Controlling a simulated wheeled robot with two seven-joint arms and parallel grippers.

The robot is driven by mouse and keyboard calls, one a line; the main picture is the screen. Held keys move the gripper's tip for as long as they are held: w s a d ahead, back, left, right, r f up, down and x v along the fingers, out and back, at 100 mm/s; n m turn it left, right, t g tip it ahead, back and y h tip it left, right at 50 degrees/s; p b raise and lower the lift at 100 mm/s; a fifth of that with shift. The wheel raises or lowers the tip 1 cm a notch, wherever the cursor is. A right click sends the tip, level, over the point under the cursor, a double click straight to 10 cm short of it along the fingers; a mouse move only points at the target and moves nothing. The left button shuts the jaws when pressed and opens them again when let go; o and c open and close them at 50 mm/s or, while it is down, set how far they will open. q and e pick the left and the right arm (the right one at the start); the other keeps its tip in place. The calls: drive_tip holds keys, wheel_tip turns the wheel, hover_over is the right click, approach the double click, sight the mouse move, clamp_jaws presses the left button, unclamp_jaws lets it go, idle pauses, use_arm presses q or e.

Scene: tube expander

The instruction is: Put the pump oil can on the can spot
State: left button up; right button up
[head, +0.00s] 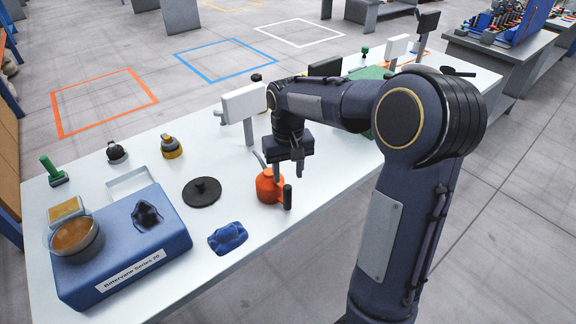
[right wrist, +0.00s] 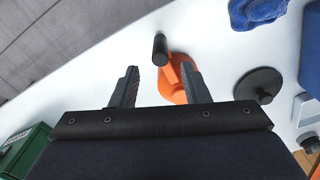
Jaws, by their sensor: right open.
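The pump oil can (head: 268,187) is orange with a thin spout and a black-tipped handle. It stands upright on the white table. My right gripper (head: 288,172) is open just above and beside the can. In the right wrist view, the can (right wrist: 174,78) shows beyond my open right gripper (right wrist: 160,86), closer to the right finger, which covers part of it. Whether the fingers touch it I cannot tell. A pale square frame (head: 132,184) lies behind the blue machine; I cannot tell whether it is the can spot. My left gripper is not in view.
A black disc with a knob (head: 202,192) and a crumpled blue cloth (head: 228,238) lie left of the can. A blue machine (head: 125,255) fills the table's left end. A white panel on a post (head: 244,103) stands behind the can. The table's front edge is near.

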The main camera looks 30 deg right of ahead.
drive_tip(key=shift+s+r, duration=0.1)
drive_tip(key=shift+r, duration=0.75)
drive_tip(key=s+a+t+y, duration=0.1)
drive_tip(key=s+a+t, duration=0.1)
drive_tip(key=s+a, duration=0.2)
drive_tip(key=s+a+n+t+y, duration=0.1)
drive_tip(key=s+a, duration=0.3)
drive_tip(key=s, duration=0.6)
drive_tip(key=s+a+t+y, duration=0.1)
drive_tip(key=s+a+t, duration=0.1)
drive_tip(key=s+a, duration=0.2)
drive_tip(key=s, duration=0.3)
drive_tip(key=shift+r+n+t+y, duration=0.3)
drive_tip(key=shift+r+n+y, duration=0.05)
drive_tip(key=shift+n+y, duration=0.05)
